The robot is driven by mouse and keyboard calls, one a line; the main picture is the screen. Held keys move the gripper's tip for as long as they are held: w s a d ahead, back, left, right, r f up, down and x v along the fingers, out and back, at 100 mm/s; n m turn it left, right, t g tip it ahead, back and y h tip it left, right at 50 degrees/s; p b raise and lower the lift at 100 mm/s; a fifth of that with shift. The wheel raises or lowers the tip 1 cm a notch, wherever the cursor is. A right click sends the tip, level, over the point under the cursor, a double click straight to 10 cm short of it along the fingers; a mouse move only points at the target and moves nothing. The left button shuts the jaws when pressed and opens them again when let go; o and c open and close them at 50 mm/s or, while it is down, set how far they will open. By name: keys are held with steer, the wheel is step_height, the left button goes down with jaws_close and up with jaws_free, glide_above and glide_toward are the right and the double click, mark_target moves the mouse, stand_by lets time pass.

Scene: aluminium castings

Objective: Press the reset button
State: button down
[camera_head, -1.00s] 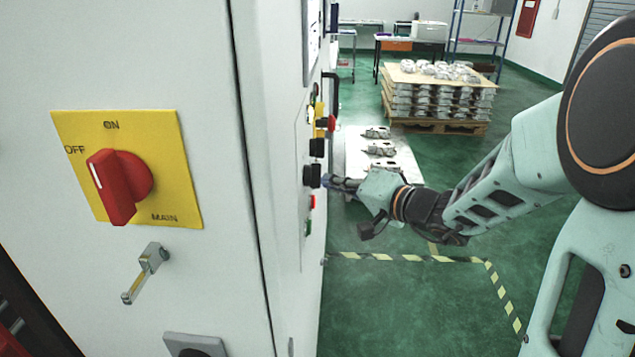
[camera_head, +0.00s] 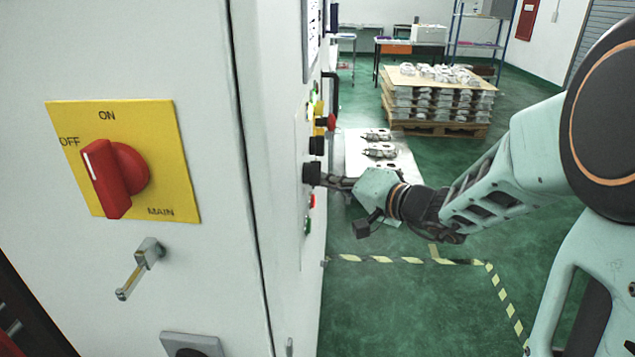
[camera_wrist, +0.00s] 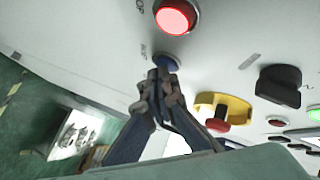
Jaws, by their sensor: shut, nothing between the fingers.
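In the wrist view a round blue button (camera_wrist: 168,60) sits on the pale control panel, with a small label beside it that I cannot read. My gripper (camera_wrist: 160,84) is shut and empty. Its fingertips overlap the lower edge of the blue button in the picture and hide part of it; I cannot tell whether they touch it. In the head view my gripper (camera_head: 338,183) is at the cabinet's side panel, beside a black knob (camera_head: 312,174), and the blue button cannot be made out.
A lit red button (camera_wrist: 175,17) sits just above the blue one. A yellow-based red switch (camera_wrist: 218,113), a black knob (camera_wrist: 279,84) and coloured lamps are to the right. The cabinet front has a red main switch (camera_head: 115,178). A pallet of castings (camera_head: 437,100) stands behind.

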stand_by(0.4)
steer(key=shift+d+b, duration=0.45)
steer(key=shift+d, duration=0.3)
steer(key=shift+d, duration=0.1)
steer(key=d+b, duration=0.1)
steer(key=d, duration=0.4)
steer(key=shift+a, duration=0.1)
stand_by(0.4)
